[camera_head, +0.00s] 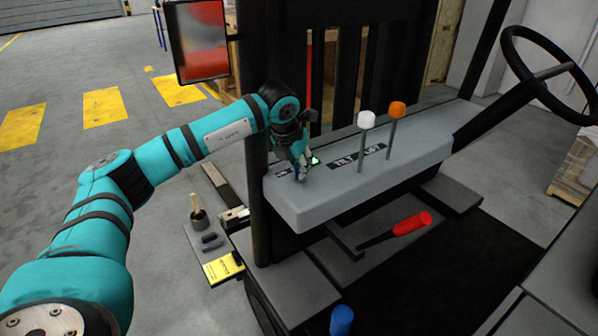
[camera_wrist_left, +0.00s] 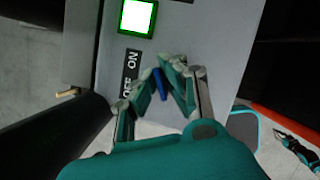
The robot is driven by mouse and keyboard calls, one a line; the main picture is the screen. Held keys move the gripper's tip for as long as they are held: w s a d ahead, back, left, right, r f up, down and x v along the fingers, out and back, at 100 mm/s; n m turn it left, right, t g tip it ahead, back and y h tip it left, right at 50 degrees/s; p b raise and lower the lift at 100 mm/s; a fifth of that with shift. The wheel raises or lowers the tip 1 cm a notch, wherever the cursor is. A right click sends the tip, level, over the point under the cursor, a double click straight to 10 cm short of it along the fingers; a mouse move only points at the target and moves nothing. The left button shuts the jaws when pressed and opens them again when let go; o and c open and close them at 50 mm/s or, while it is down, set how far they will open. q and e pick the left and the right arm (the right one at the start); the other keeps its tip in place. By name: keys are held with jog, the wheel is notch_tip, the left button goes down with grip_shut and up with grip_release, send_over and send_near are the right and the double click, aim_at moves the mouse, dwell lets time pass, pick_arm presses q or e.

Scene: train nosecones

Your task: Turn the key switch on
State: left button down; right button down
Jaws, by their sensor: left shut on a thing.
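The key switch's blue key (camera_wrist_left: 159,83) shows between the fingers of my left gripper (camera_wrist_left: 168,82) in the left wrist view. My left gripper (camera_head: 303,174) is shut on this key at the near left end of the grey console (camera_head: 330,205) in the head view. The fingers hide most of the key and the switch body. An ON/OFF label (camera_wrist_left: 130,75) lies beside the fingers, partly covered. A square indicator (camera_wrist_left: 136,16) is lit, and in the head view this light (camera_head: 315,161) is green. My right gripper is not in view.
A white-topped lever (camera_head: 366,121) and an orange-topped lever (camera_head: 396,110) stand on the console to the right. A steering wheel (camera_head: 550,75) is at the upper right. A black post stands close by my left wrist. A red-handled lever (camera_head: 410,224) is below the console.

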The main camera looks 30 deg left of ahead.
pick_arm(q)
jog(key=shift+m+h, duration=0.5)
jog(key=shift+m, duration=0.7)
jog(key=shift+r, duration=0.1)
jog(key=c, duration=1.5)
grip_release()
jog(key=v, duration=1.2)
jog(key=shift+a+b, duration=0.1)
jog(key=shift+b, duration=0.2)
